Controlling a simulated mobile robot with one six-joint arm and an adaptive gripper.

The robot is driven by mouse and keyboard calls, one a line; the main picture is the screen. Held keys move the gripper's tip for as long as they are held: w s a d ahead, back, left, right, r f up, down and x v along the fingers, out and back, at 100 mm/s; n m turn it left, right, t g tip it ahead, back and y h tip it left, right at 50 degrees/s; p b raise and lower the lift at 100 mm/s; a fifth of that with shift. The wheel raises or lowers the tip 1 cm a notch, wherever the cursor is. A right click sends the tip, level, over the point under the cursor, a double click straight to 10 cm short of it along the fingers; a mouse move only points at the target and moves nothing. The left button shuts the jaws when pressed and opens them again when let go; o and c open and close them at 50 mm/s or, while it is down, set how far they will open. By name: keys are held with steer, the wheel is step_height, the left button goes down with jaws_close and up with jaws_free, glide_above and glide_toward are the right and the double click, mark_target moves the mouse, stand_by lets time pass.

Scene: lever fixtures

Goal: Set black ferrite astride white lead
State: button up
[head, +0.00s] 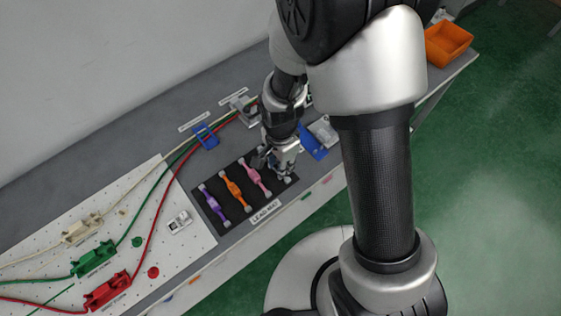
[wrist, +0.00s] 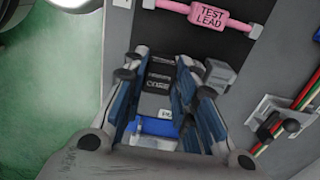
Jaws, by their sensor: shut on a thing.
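My gripper (head: 283,166) is low over the right end of the black lead mat (head: 234,212). In the wrist view its fingers (wrist: 160,88) are closed around a dark block with pale lettering, which looks like the black ferrite (wrist: 158,78). The fingers hide its sides, and the head view does not show it clearly. I cannot tell whether it touches the mat. The white lead (head: 127,200) is a cream cable running across the pegboard at the left. It passes through a cream holder (head: 83,230), far left of my gripper.
Purple (head: 214,205), orange (head: 234,189) and pink (head: 254,176) test leads lie on the mat. Green (head: 94,259) and red (head: 107,291) holders with cables are near the white one. A blue clip (head: 205,136) stands behind the mat. An orange bin (head: 447,44) sits at the far right.

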steer(key=shift+f, duration=0.1)
stand_by(0.3)
steer(key=shift+f+b, duration=0.55)
steer(key=shift+f, duration=0.1)
steer(key=shift+f, duration=0.2)
steer(key=shift+f+b, duration=0.15)
steer(key=shift+b, duration=0.15)
steer(key=shift+s+f, duration=0.25)
steer(key=shift+f, duration=0.05)
steer(key=o, duration=1)
steer(key=shift+f, duration=0.1)
steer(key=shift+o, duration=0.5)
steer(key=shift+w+d, duration=0.1)
steer(key=shift+o, duration=0.3)
steer(key=shift+w, duration=0.1)
